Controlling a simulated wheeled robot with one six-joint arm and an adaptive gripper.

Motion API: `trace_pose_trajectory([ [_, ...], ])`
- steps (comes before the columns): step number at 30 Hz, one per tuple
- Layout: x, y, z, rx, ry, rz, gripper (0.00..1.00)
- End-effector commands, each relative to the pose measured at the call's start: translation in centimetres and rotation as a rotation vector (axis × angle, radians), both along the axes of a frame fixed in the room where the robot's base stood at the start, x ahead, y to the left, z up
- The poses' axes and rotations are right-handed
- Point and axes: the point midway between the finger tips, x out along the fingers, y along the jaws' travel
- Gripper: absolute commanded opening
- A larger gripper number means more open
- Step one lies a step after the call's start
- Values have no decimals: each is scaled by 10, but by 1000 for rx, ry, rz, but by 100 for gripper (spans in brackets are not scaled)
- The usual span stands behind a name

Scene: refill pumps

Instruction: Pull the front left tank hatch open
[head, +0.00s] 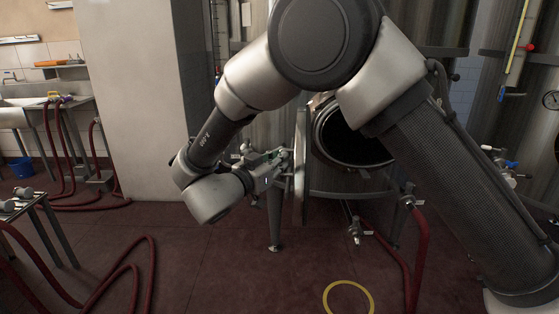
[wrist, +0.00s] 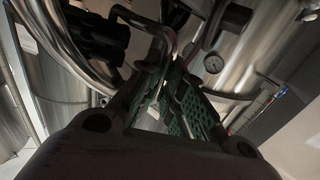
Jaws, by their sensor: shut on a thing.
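The front left tank hatch (head: 299,168) shows in the head view as a round metal door seen nearly edge-on, swung out to the left of the tank's dark round opening (head: 345,135). My gripper (head: 280,160) is at the hatch's left side, at its outer face. In the wrist view my gripper (wrist: 178,100) has its green-padded fingers closed around a bent metal handle bar (wrist: 150,22). The exact contact between the pads and the bar is partly hidden by the fingers.
Red hoses lie on the floor at left, and another red hose (head: 421,250) hangs from a valve below the opening. A yellow ring (head: 348,297) lies on the red floor. A pale pillar (head: 130,100) stands left of my arm. A gauge (wrist: 213,64) is near my gripper.

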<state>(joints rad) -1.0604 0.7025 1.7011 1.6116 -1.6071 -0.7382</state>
Motion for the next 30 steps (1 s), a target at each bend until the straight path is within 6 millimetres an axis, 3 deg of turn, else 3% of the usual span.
trace_pose_trajectory([
  [4,1,0,2,2,-5,1,0],
  [5,1,0,2,1,-6,1,15],
  [8,1,0,2,1,-4,1,32],
  [20,-3,2,1,1,-2,1,32],
  [23,-14,10,0,2,-1,4,32],
  [30,-58,39,0,1,-2,5,32],
])
